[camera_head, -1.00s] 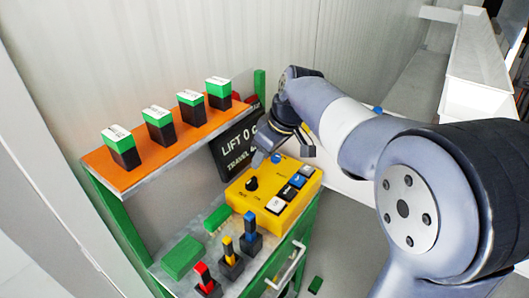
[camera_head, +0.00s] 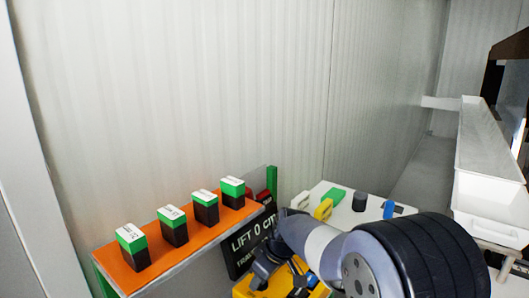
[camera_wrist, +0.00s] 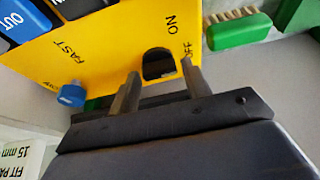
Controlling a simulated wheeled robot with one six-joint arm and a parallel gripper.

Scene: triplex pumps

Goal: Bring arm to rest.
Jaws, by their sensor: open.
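My arm reaches in from the lower right of the head view, and my gripper (camera_head: 264,280) is low in that picture, over the yellow control box (camera_head: 243,292). In the wrist view my gripper (camera_wrist: 160,72) is open, its two fingers apart in front of the yellow box (camera_wrist: 108,48). A black knob (camera_wrist: 158,64) marked ON and OFF shows between the fingers. I cannot tell whether the fingers touch it. A blue knob (camera_wrist: 72,95) sits to the left, near the word FAST. Most of the box is out of the head view.
An orange shelf (camera_head: 190,240) holds several green-and-black blocks. A dark sign (camera_head: 240,250) reading LIFT 0 hangs beside it. Behind my arm is a white surface (camera_head: 345,212) with small items. A green brush (camera_wrist: 238,30) lies near the box. A white trough (camera_head: 480,150) stands at right.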

